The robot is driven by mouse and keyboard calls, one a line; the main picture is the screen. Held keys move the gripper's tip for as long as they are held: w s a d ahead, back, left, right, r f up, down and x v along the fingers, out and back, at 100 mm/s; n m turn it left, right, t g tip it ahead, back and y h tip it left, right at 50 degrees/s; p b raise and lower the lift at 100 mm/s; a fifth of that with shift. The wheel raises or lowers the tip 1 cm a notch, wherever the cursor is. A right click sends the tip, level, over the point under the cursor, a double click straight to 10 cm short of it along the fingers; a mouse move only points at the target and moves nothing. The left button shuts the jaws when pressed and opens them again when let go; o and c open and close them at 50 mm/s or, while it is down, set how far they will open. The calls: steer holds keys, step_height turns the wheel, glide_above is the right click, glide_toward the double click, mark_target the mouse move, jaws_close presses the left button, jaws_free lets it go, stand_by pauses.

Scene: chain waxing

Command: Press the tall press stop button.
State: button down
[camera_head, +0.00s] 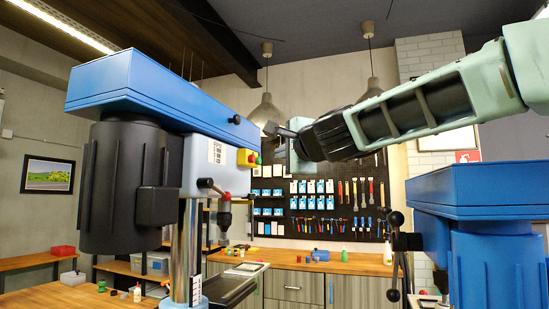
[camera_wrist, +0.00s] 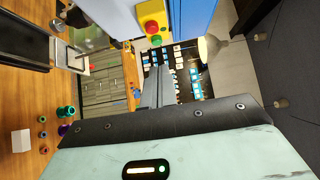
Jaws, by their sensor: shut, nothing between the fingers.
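A tall blue press (camera_head: 150,90) with a black motor housing stands at the left in the head view. A yellow switch box on its head carries a red stop button (camera_head: 251,158), above and left of a dark tool board. In the wrist view the red button (camera_wrist: 152,27) shows at the top centre, with a green button (camera_wrist: 156,40) just below it. My gripper (camera_head: 270,128) is shut and empty, a little up and right of the switch box in the head view. Its closed fingers (camera_wrist: 165,74) point toward the area below the buttons in the wrist view, apart from them.
A second blue press (camera_head: 480,190) with a black lever stands at the right. A tool board (camera_head: 330,222) hangs behind a wooden workbench (camera_head: 350,263). A hanging lamp (camera_head: 266,113) is close behind my gripper in the picture. The press's feed lever (camera_head: 211,186) sticks out below the switch box.

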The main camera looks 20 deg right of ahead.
steer(key=s, duration=0.3)
steer(key=s+d, duration=0.1)
steer(key=s, duration=0.1)
steer(key=shift+s, duration=0.15)
steer(key=shift+a, duration=0.1)
steer(key=s+a+f+n+g+y, duration=0.1)
steer(key=s+a+f+n+g, duration=0.3)
steer(key=f, duration=0.5)
steer(key=s+a+f+n+g+y, duration=0.1)
steer(key=s+a+f+n+g, duration=0.3)
steer(key=f, duration=0.5)
steer(key=s+a+f+n+g+y, duration=0.2)
steer(key=s+a+f+n, duration=0.3)
steer(key=f, duration=0.4)
steer(key=s+d+f+n+g+h, duration=0.3)
steer(key=s+f+n+g, duration=0.1)
steer(key=s+f, duration=0.5)
steer(key=s+d+f+n+g+h, duration=0.3)
steer(key=s+f+n, duration=0.4)
steer(key=s+f, duration=0.3)
steer(key=shift+s+f+g, duration=0.2)
steer(key=shift+s+g, duration=0.1)
steer(key=shift+g, duration=0.1)
